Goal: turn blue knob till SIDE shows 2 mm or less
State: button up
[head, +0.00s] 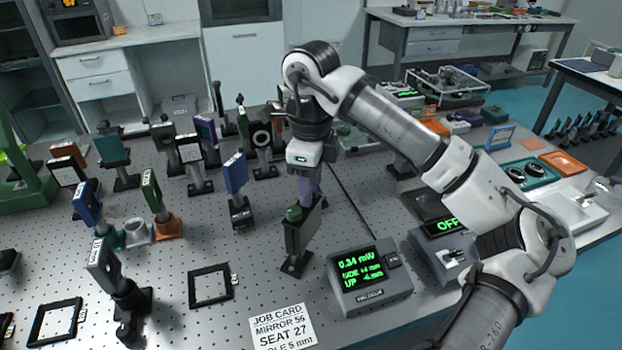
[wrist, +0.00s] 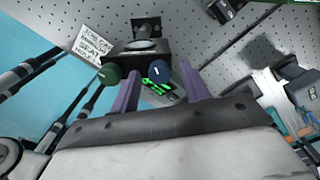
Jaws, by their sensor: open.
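The mirror mount (head: 301,238) stands upright on the perforated table, with a green knob (head: 293,213) on top. In the wrist view the green knob (wrist: 109,74) is left of the blue knob (wrist: 160,71). My gripper (head: 311,190) is above the mount, pointing down. In the wrist view its purple fingers (wrist: 160,78) are open, one on each side of the blue knob, with gaps showing. The head view does not clearly show the blue knob. The meter (head: 368,278) reads 0.34 mW; SIDE looks like +4 mm, and the UP figure is too small to read surely.
A job card (head: 283,330) lies in front, left of the meter. A box showing OFF (head: 447,226) is right of the meter. Several posts with optics stand to the left, including a blue plate (head: 236,173). An empty black frame (head: 210,286) lies on the table.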

jog(key=c, duration=1)
jog(key=shift+m+b, duration=0.3)
jog(key=shift+b, duration=0.15)
jog(key=shift+f+m+b, duration=0.1)
jog(key=shift+m+b, duration=0.75)
jog(key=shift+m, duration=0.05)
jog(key=shift+m+b, duration=1.05)
jog(key=shift+m, duration=0.75)
jog(key=o, duration=1)
